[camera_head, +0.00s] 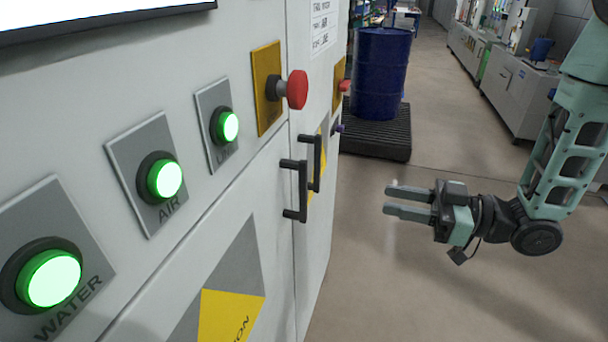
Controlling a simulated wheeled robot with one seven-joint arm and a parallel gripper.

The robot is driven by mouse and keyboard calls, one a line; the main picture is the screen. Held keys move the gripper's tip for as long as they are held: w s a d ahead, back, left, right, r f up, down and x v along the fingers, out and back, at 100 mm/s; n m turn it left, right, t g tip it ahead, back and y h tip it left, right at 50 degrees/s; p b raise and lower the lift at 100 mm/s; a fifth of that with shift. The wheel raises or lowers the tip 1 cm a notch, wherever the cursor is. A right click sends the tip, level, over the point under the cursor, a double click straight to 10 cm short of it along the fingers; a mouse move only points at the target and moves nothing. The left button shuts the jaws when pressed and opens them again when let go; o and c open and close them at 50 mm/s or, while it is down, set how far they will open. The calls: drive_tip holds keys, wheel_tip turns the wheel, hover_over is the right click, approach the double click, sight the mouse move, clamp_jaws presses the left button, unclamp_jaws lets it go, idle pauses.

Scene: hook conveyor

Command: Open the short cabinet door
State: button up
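The grey cabinet front (190,255) fills the left side of the head view. Two black bar handles, a nearer one (301,190) and a farther one (316,163), stand out near a vertical seam. Lower door panels lie below a slanting seam; which one is the short door I cannot tell for sure. My gripper (388,199) is to the right of the handles, clear of them and pointing left toward the cabinet. Its two fingers are apart with a gap between them, and nothing shows between them.
Red push buttons (297,90) and lit green buttons (163,179) stick out from the panel above the doors. A blue drum (380,72) stands on a black pallet (375,143) behind. Open floor (370,270) lies right of the cabinet. Benches (520,95) stand at the back right.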

drive_tip(key=shift+p+x, duration=3.05)
drive_tip(key=shift+x, duration=5.55)
drive_tip(key=shift+s, duration=0.1)
clamp_jaws()
